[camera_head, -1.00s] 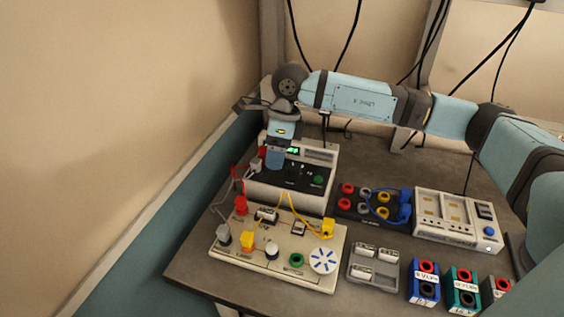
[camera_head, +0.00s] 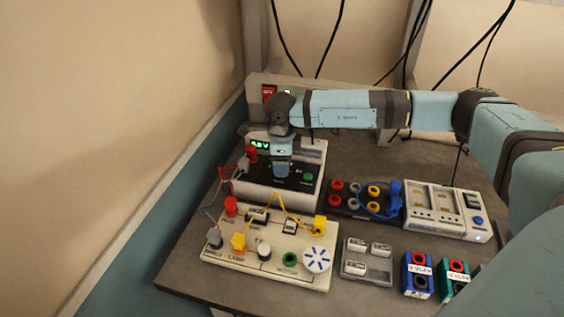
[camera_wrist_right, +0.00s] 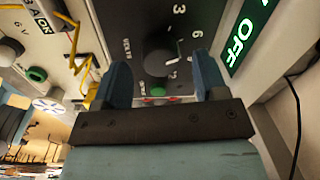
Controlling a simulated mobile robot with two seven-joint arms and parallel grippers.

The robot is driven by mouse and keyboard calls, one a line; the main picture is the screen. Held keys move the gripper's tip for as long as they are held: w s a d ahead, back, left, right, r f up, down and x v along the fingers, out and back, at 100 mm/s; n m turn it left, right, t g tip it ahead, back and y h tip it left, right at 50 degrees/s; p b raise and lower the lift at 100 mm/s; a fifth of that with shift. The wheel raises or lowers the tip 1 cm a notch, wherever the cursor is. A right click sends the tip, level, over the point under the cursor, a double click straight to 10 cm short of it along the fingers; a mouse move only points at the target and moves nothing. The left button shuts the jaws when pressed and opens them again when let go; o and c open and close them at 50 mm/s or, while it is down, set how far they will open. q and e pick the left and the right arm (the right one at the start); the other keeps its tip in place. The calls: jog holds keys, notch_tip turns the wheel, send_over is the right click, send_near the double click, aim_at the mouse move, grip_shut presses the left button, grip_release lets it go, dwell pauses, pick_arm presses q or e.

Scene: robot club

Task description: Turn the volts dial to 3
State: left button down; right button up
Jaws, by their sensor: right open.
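The power supply (camera_head: 310,160) is a white box with a black sloped panel at the back left of the table. In the right wrist view its dark round volts dial (camera_wrist_right: 157,62) has the numbers 3, 6, 9 and 12 along its right side. A light mark lies at the dial's right side; its exact reading is unclear. My right gripper (camera_head: 281,175) points down at the panel and hides the dial in the head view. In the right wrist view its blue fingers (camera_wrist_right: 162,82) are open, one at each side of the dial. My left gripper is not in view.
A cream circuit board (camera_head: 225,254) with wires stands in front.

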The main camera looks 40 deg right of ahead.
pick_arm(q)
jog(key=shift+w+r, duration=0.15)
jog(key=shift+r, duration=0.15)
pick_arm(e)
jog(key=shift+f, duration=0.7)
jog(key=c, duration=0.9)
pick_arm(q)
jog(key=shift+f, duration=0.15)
